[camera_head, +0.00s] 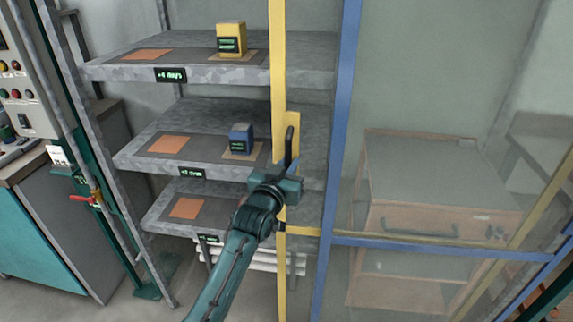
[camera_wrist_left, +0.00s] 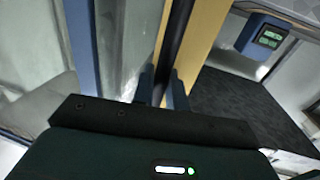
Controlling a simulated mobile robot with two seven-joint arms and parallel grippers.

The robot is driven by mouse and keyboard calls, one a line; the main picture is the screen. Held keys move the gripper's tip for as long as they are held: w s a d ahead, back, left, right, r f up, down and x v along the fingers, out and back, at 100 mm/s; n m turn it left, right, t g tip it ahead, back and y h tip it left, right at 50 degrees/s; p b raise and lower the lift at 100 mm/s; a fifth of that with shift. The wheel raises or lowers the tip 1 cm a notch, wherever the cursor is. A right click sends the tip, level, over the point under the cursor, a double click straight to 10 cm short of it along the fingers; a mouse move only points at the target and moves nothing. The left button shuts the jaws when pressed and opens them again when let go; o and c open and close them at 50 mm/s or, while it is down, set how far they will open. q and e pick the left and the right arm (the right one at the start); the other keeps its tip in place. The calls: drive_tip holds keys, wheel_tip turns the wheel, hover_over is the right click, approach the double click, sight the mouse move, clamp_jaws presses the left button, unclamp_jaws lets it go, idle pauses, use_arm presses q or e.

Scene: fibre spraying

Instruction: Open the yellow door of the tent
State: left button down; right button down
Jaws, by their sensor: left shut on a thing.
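The yellow door frame (camera_head: 278,70) stands upright in front of the shelves, with a black handle (camera_head: 290,140) on it. Its yellow lower rail (camera_head: 305,231) runs right, past a blue post (camera_head: 335,150). My left gripper (camera_head: 288,170) is shut on the lower part of the handle. In the left wrist view the handle (camera_wrist_left: 177,35) runs between the fingers (camera_wrist_left: 164,88), beside the yellow upright (camera_wrist_left: 202,38). The fingers partly hide the grip. My right gripper is not in view.
Grey shelves (camera_head: 120,72) hold a yellow box (camera_head: 231,38) and a blue box (camera_head: 241,138). Behind clear panelling at right stands a drawer cabinet (camera_head: 425,180). A control panel (camera_head: 15,75) and teal cabinet (camera_head: 35,240) are at left.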

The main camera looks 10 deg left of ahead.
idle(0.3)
use_arm(q)
drive_tip(key=c, duration=1.5)
unclamp_jaws()
drive_tip(key=shift+s, duration=0.1)
drive_tip(key=b+v, duration=0.1)
drive_tip(key=v, duration=1.2)
drive_tip(key=s+a+f+g, duration=0.1)
drive_tip(key=s+f+g, duration=0.1)
drive_tip(key=s+f, duration=0.5)
drive_tip(key=s+a+f+g, duration=0.2)
drive_tip(key=s+f, duration=0.5)
drive_tip(key=f, duration=0.1)
drive_tip(key=s+a+f+g, duration=0.1)
drive_tip(key=s+f+g, duration=0.2)
drive_tip(key=s+f, duration=0.4)
drive_tip(key=shift+s+a+f+y, duration=0.2)
drive_tip(key=shift+s+f+y, duration=0.1)
drive_tip(key=shift+f, duration=0.3)
